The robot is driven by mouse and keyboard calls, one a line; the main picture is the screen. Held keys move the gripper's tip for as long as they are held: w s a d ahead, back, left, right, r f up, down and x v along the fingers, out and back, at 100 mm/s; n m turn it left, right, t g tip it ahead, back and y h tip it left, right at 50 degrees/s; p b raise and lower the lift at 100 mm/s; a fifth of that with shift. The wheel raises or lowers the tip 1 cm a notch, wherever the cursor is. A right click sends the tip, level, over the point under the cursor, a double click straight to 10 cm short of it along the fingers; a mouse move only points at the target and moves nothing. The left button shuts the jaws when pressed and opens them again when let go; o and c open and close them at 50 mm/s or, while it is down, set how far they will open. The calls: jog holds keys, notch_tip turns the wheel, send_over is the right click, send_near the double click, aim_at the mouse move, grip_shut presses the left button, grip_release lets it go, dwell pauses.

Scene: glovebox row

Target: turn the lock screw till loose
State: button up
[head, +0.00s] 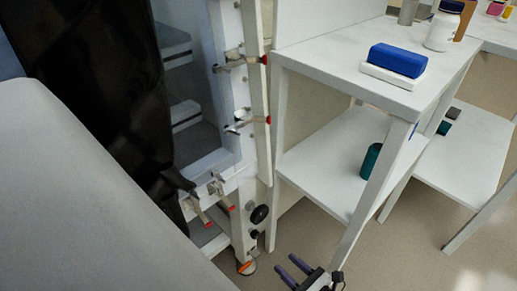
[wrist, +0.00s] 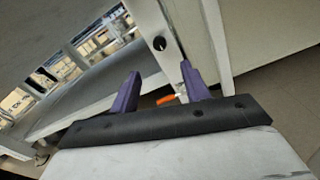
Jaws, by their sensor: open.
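A round black knob (head: 260,214), which may be the lock screw, sticks out low on the white glovebox frame. A smaller black knob (head: 254,234) is just below it. A round dark spot (wrist: 159,43) on a white post shows in the wrist view; I cannot tell which knob it is. An orange-tipped piece (head: 246,267) sits near the foot of the frame; an orange piece (wrist: 166,99) also shows between the fingers in the wrist view. My gripper (head: 288,264), with purple fingers, is open and empty, below and right of the knobs. Its fingers also show in the wrist view (wrist: 160,72).
Red-tipped clamps (head: 240,63) line the glovebox door frame. A white shelf unit (head: 330,181) stands close on the right, with a teal bottle (head: 371,160) on its lower shelf and a blue block (head: 398,60) on top. Bare floor (head: 400,262) lies at the lower right.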

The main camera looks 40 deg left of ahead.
aim_at(257, 236)
jog(key=a+b, duration=0.2)
jog(key=a, duration=0.2)
jog(key=a+b, duration=0.2)
jog(key=a, duration=0.2)
jog(key=w+a+b, duration=0.1)
jog(key=a+b, duration=0.1)
jog(key=a, duration=0.2)
jog(key=c, duration=1)
